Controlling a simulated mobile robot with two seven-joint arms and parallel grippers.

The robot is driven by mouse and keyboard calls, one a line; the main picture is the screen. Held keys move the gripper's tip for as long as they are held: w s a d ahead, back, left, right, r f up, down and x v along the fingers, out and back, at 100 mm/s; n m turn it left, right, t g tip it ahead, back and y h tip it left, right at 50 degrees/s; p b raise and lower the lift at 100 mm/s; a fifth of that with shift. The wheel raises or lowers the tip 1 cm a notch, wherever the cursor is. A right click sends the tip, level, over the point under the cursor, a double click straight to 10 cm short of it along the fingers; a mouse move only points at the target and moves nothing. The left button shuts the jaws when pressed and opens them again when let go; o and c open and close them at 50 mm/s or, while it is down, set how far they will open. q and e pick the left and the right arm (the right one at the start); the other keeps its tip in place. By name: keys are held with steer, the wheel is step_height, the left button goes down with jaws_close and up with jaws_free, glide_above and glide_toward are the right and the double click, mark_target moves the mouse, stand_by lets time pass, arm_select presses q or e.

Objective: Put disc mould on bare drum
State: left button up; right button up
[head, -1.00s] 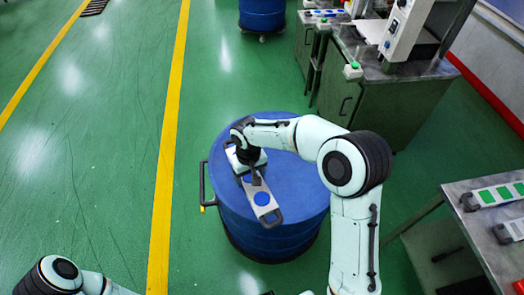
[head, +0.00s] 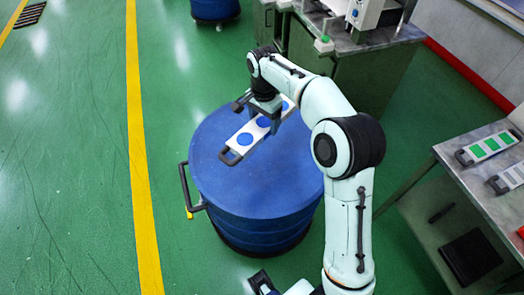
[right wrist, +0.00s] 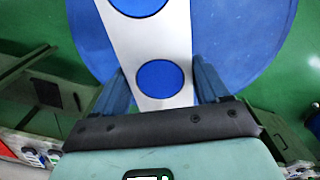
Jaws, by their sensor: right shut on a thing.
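The disc mould is a narrow white plate (head: 252,136) with blue discs in a row and a dark handle at its near end. My right gripper (head: 265,108) is shut on it across its width. In the right wrist view the mould (right wrist: 150,40) runs between the two fingers (right wrist: 165,85), one at each long side. It is over the far part of the blue drum's top (head: 235,190); I cannot tell whether it touches. The drum top shows nothing else on it. A dark piece at the bottom edge looks like my left gripper (head: 262,282), mostly cut off.
A second blue drum (head: 215,8) stands at the back. A green cabinet bench (head: 345,80) with a white machine is behind right. A metal table (head: 460,165) at right holds a plate with green pieces (head: 490,147).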

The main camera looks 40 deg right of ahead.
steer(key=shift+s+d+r+m, duration=0.1)
steer(key=shift+d+r+m, duration=0.2)
steer(key=shift+d+m, duration=0.4)
steer(key=b, duration=0.3)
glide_above(267, 160)
step_height(267, 160, down, 14)
steer(key=shift+d+f, duration=0.1)
steer(key=shift+f, duration=2.7)
steer(key=shift+f, duration=0.1)
steer(key=o, duration=1.8)
steer(key=shift+f, duration=0.1)
steer(key=shift+c, duration=0.2)
step_height(267, 160, up, 12)
steer(key=p, duration=0.1)
steer(key=shift+r, duration=0.2)
